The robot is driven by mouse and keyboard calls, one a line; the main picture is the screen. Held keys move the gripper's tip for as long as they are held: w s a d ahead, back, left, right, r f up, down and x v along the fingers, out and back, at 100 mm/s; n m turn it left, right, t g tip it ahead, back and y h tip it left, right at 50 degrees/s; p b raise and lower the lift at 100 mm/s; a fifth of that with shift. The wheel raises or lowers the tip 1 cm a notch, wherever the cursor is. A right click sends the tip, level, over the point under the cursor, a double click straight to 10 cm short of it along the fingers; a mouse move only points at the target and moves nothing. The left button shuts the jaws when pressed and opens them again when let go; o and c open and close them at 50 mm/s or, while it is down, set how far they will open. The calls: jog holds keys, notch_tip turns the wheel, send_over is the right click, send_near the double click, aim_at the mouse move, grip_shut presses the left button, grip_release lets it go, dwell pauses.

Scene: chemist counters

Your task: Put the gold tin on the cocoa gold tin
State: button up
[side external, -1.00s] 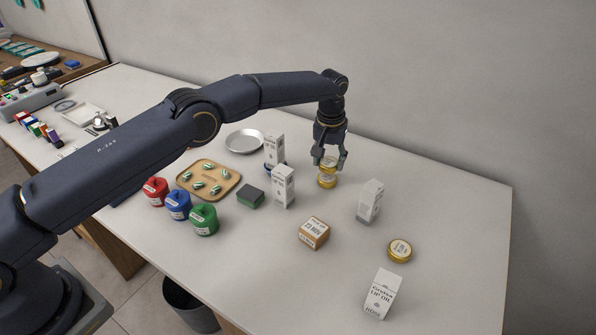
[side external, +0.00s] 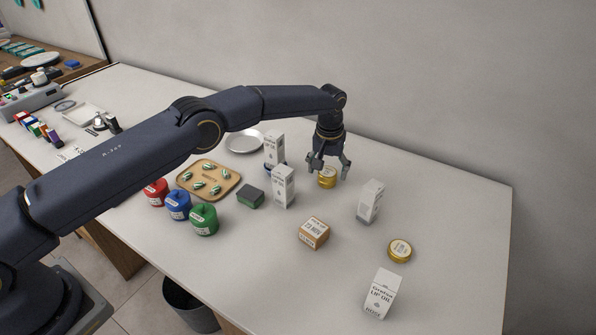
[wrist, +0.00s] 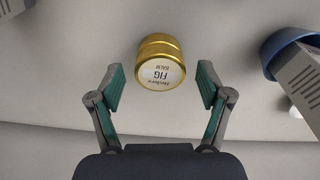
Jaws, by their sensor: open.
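A gold tin (wrist: 160,72) with a white label reading FIG balm lies ahead of my gripper (wrist: 161,88) in the wrist view, near the gap between the fingertips. A second gold band (wrist: 158,43) shows directly behind its top; it looks like another tin under it, but I cannot be sure. In the side view gold tinware (side external: 327,179) stands upright on the counter, its upper part partly hidden by my gripper (side external: 329,169). My fingers are spread wide, with clear gaps to the tin on both sides. Another gold tin (side external: 400,250) sits apart at the right, its label unreadable.
White cartons stand left (side external: 284,187) and right (side external: 370,202) of my gripper; another (side external: 381,294) is at the front. A blue bowl (wrist: 287,48) and a carton (wrist: 304,80) are close at the wrist view's right.

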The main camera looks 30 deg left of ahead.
notch_tip(320, 180, up, 12)
jog(key=s, duration=0.1)
notch_tip(320, 180, up, 12)
jog(key=r+t, duration=0.1)
send_over(326, 175)
jog(key=s+a, duration=0.5)
jog(key=a, duration=0.1)
jog(key=s+a+r+m, duration=0.1)
jog(key=s+a+r, duration=0.45)
jog(key=s, duration=0.25)
jog(key=s+a+r+t, duration=0.1)
jog(key=s+a, duration=0.1)
jog(key=s, duration=0.5)
jog(key=s+a+r+t, duration=0.1)
jog(key=s+a, duration=0.1)
jog(key=s, duration=0.5)
jog(key=s+a+f, duration=0.1)
jog(key=s+f, duration=0.2)
jog(key=s, duration=0.3)
jog(key=s+a+f+m+t, duration=0.1)
jog(key=s+f, duration=0.2)
jog(key=s, duration=0.3)
jog(key=shift+s+a+f+m, duration=0.3)
jog(key=shift+a+f, duration=0.05)
jog(key=shift+f, duration=0.05)
